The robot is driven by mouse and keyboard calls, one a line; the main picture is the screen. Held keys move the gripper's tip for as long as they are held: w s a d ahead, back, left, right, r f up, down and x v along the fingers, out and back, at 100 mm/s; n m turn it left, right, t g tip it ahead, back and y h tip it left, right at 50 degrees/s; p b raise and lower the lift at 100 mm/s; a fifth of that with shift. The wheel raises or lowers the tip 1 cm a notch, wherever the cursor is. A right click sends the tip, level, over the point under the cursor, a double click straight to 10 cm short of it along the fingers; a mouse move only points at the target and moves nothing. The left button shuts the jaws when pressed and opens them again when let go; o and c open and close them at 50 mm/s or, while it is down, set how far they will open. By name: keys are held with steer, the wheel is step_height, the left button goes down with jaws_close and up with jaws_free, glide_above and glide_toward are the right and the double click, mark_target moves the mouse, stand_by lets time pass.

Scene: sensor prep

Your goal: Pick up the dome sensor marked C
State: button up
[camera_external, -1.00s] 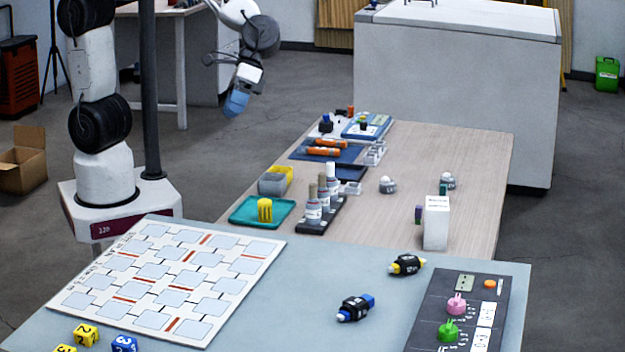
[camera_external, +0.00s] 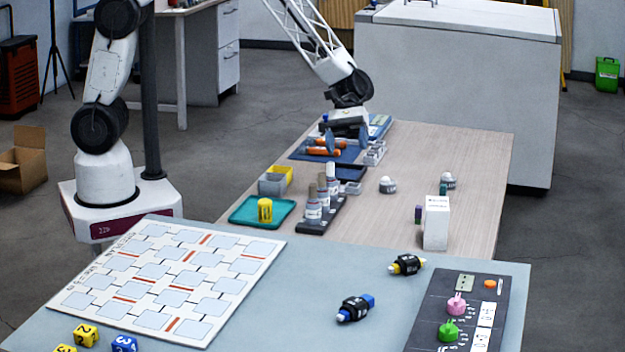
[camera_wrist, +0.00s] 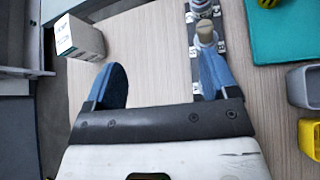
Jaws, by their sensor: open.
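My gripper (camera_external: 346,141) is open and empty above the far part of the table, behind and left of both domes. In the wrist view its blue fingers (camera_wrist: 162,75) are spread apart with bare wood between them. Neither dome shows in the wrist view.
A rack of bottles (camera_external: 302,226) stands left of the domes, also under the right finger in the wrist view. A white box (camera_external: 436,223) stands in front of them. A teal tray (camera_external: 240,220) and a grey bin (camera_external: 272,184) lie left. Wood around the domes is mostly clear.

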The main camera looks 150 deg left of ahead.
mark_target(387, 181)
steer(key=s+a+f+n+t+y, duration=0.1)
steer(key=s+a+f+n, duration=0.1)
steer(key=a, duration=0.4)
steer(key=s+a+f+n+t+y, duration=0.1)
steer(key=s+a+f+n, duration=0.2)
steer(key=s+a+f, duration=0.2)
steer(key=s+a+f+n+t+y, duration=0.1)
steer(key=s+a+f+n, duration=0.1)
steer(key=s+a+f, duration=0.2)
steer(key=shift+s+a+f+t+y, duration=0.1)
steer(key=shift+a+f+t+y, duration=0.15)
steer(key=shift+a, duration=0.4)
steer(key=shift+s+a+f+t+y, duration=0.15)
steer(key=shift+a+f, duration=0.15)
steer(key=shift+a, duration=0.35)
steer(key=shift+w, duration=0.15)
steer(key=shift+x, duration=1.25)
steer(key=shift+d, duration=0.1)
steer(key=shift+x, duration=2.6)
steer(key=shift+d+r, duration=0.1)
steer(key=shift+d, duration=0.1)
steer(key=shift+c, duration=0.2)
steer(key=c, duration=1)
